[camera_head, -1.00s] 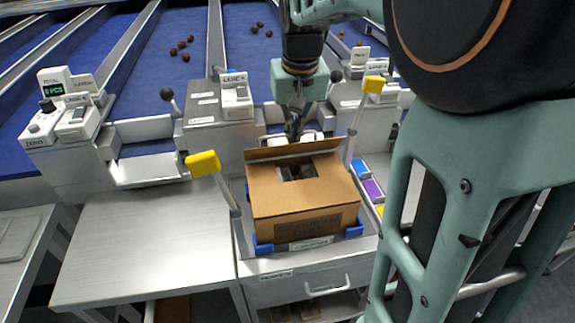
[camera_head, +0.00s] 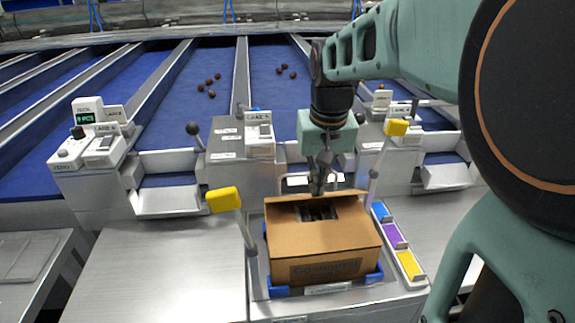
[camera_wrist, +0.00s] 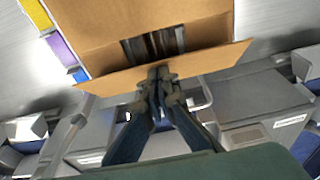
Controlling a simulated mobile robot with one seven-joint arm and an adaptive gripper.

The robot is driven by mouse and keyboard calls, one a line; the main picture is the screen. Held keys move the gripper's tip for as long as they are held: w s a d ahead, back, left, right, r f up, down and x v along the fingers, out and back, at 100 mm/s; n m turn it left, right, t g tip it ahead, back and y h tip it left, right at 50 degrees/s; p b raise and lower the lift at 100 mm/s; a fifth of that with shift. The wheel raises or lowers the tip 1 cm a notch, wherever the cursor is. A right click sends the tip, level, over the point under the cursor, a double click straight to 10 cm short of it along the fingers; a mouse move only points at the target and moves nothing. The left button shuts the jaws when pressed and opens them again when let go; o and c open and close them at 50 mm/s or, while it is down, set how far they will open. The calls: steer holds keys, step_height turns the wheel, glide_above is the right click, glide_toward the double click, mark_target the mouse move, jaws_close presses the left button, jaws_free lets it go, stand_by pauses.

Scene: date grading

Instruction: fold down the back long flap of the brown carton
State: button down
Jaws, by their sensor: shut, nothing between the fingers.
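The brown carton (camera_head: 325,240) sits in a blue-cornered holder (camera_head: 279,291) on the bench. Its top has a gap in the middle, with dark contents partly visible. The back long flap (camera_head: 290,199) stands raised along the far edge. In the wrist view the flap (camera_wrist: 205,63) is a narrow strip across the carton's edge. My gripper (camera_head: 318,191) is shut and empty, at the outer side of this flap near its middle. In the wrist view its fingertips (camera_wrist: 160,78) overlap the flap's edge. I cannot tell whether they touch it.
Yellow-topped posts (camera_head: 223,199) (camera_head: 396,127) stand left and right of the carton. A rack of blue, purple and yellow blocks (camera_head: 393,236) lies on its right. Lane consoles (camera_head: 240,145) stand behind. The steel table (camera_head: 160,265) at left is clear.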

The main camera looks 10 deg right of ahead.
steer(key=shift+f+b, duration=1.4)
steer(key=shift+f, duration=0.75)
steer(key=shift+r, duration=0.2)
step_height(320, 180, up, 11)
steer(key=p, duration=0.9)
